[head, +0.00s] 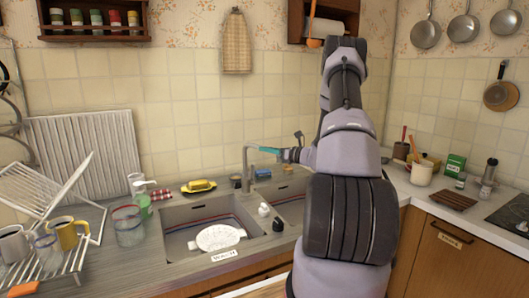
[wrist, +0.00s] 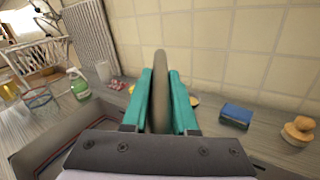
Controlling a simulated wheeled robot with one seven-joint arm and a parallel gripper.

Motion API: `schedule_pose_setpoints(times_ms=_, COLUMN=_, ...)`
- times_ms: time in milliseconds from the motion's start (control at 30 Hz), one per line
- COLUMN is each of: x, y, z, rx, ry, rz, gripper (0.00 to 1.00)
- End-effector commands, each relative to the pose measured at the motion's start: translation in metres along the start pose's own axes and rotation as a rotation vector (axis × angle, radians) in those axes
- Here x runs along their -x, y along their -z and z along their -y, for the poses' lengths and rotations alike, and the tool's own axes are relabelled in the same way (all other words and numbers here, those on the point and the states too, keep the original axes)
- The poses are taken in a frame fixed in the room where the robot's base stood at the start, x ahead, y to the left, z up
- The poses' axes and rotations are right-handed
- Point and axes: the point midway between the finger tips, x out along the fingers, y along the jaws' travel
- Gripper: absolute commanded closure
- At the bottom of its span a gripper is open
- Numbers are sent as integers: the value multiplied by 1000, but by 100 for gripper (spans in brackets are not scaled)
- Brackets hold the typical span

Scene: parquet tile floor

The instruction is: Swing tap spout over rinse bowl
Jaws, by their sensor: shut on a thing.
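The tap (head: 246,168) stands behind the sink, between its two bowls, and its spout points right in the head view. My gripper (head: 284,153) is shut on the spout near its end. In the wrist view my gripper's teal fingers (wrist: 160,100) close on both sides of the grey spout (wrist: 160,62). The left bowl (head: 183,238) is marked WASH on the front. The right bowl (head: 290,211) is partly hidden by my arm, and no label for it shows. The spout's exact position over the right bowl is hard to tell.
A white round item (head: 217,239) lies in the left bowl. A yellow dish (head: 198,186), a blue sponge (wrist: 236,115) and a brush (wrist: 297,131) are behind the sink.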

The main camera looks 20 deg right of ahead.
Motion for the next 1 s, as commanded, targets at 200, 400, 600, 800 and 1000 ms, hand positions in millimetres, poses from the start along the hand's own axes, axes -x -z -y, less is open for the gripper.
schedule_pose_setpoints(times_ms=200, x=0, y=-3, z=22, rx=3, ry=-157, rz=-31, gripper=100)
schedule_pose_setpoints(times_ms=400, x=-4, y=-6, z=34, rx=2, ry=-274, rz=-55, gripper=100)
schedule_pose_setpoints(times_ms=600, x=-6, y=-7, z=42, rx=2, ry=-348, rz=-70, gripper=100)
schedule_pose_setpoints(times_ms=800, x=-8, y=-8, z=44, rx=0, ry=-376, rz=-75, gripper=100)
schedule_pose_setpoints(times_ms=1000, x=-8, y=-9, z=45, rx=2, ry=-378, rz=-75, gripper=100)
